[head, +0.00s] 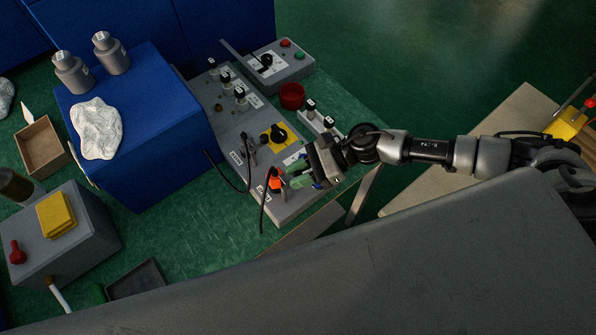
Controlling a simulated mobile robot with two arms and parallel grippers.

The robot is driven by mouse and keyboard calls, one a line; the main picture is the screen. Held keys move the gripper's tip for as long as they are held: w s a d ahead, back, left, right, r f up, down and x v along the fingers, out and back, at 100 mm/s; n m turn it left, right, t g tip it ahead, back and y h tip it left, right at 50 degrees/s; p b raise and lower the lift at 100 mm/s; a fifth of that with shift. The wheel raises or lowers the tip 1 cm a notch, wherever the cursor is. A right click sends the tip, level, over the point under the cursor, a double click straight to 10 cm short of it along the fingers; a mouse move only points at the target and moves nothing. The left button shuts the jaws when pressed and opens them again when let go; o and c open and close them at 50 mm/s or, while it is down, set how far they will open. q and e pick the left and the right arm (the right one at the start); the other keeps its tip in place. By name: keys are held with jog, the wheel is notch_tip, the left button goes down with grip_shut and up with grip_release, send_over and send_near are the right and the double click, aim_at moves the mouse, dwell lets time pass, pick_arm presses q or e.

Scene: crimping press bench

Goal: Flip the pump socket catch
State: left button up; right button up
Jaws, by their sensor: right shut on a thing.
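The grey panel box (232,130) on the bench carries several sockets, switches and labels. At its near end are an orange-red part (276,184) and a green part (300,176). My right gripper (316,181) reaches in from the right over this end, pointing down and left. It is shut at the green part, and its fingers hide much of what they hold. I cannot tell which part here is the pump socket catch. My left gripper is not in view.
A yellow plate with a black knob (275,138) and black cables (247,180) lie left of my gripper. A red cup (292,95) stands behind. A blue box (140,130) stands at the left, and a grey box (65,245) nearer. Green bench top is free between.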

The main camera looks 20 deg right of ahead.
jog(key=shift+t, duration=0.3)
grip_shut()
jog(key=shift+s+d+r+m+t+p, duration=0.1)
jog(key=shift+s+m+t+p, duration=0.1)
jog(key=shift+m+t, duration=0.25)
jog(key=shift+s+r+m+t+p, duration=0.1)
jog(key=shift+m+t+p, duration=0.05)
jog(key=shift+m+t, duration=0.3)
jog(key=shift+s+m+t+h+p, duration=0.3)
jog(key=shift+m+t+p, duration=0.2)
jog(key=shift+m+t, duration=0.3)
jog(key=shift+s+m+t+h+p, duration=0.3)
jog(key=shift+m+t+h+p, duration=0.4)
jog(key=shift+m+t+p, duration=0.45)
jog(key=shift+s+m+t+h+p, duration=0.25)
jog(key=shift+m+t+h+p, duration=0.45)
jog(key=shift+m+t+p, duration=0.45)
jog(key=o, duration=0.9)
grip_release()
jog(key=shift+f, duration=0.15)
jog(key=shift+c, duration=0.2)
